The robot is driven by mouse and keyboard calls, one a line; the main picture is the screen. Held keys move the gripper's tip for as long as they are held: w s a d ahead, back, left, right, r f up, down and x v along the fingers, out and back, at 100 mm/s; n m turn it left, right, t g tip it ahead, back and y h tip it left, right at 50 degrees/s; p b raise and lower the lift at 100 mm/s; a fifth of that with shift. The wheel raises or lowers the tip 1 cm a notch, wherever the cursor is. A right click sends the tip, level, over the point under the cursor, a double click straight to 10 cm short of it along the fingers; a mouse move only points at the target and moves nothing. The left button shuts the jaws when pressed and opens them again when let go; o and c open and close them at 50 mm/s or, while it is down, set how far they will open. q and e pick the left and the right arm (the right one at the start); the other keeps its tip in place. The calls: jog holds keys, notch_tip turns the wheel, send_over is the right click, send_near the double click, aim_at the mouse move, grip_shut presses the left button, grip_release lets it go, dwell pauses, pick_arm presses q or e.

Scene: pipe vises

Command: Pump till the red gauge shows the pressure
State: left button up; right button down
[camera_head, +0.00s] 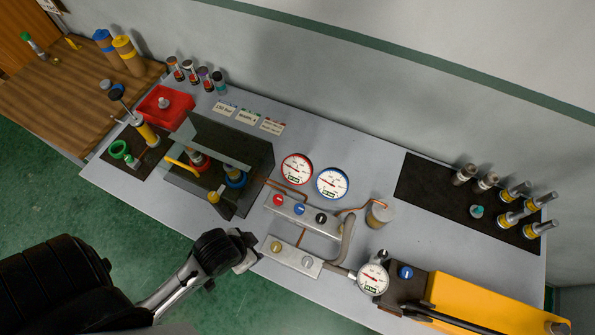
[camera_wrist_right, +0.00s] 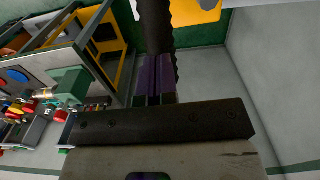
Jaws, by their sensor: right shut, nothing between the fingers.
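The red-rimmed gauge (camera_head: 296,168) stands on the grey bench, left of a blue-rimmed gauge (camera_head: 332,183); its needle reading is too small to tell. The yellow pump (camera_head: 485,303) lies at the front right, with a dark lever (camera_head: 450,318) along its front side and a grey-rimmed gauge (camera_head: 372,279) at its left end. My left gripper (camera_head: 247,262) is at the bench's front edge, left of the valve block; its jaw opening is unclear. My right gripper (camera_wrist_right: 154,80) is shut and empty in the right wrist view, close to a black ribbed grip (camera_wrist_right: 156,25).
Valve blocks (camera_head: 292,258) with coloured knobs and copper pipes lie in front of the gauges. A clear-walled box (camera_head: 225,160) and red tray (camera_head: 165,107) stand left. A dark mat (camera_head: 425,180) bears several metal fittings at the back right.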

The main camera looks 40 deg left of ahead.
jog(key=shift+f, duration=0.1)
dwell(0.5)
jog(key=shift+f, duration=0.15)
jog(key=f+b, duration=0.2)
jog(key=shift+w+d+f+b, duration=0.1)
jog(key=shift+d+f+b, duration=0.2)
jog(key=shift+d+b, duration=0.05)
jog(key=shift+w+d+f+b, duration=0.1)
jog(key=shift+d+f+b, duration=0.1)
jog(key=shift+f+b, duration=0.6)
jog(key=shift+w+d+f+b, duration=0.1)
jog(key=shift+d+f+b, duration=0.1)
jog(key=shift+f+b, duration=0.5)
jog(key=shift+f, duration=0.3)
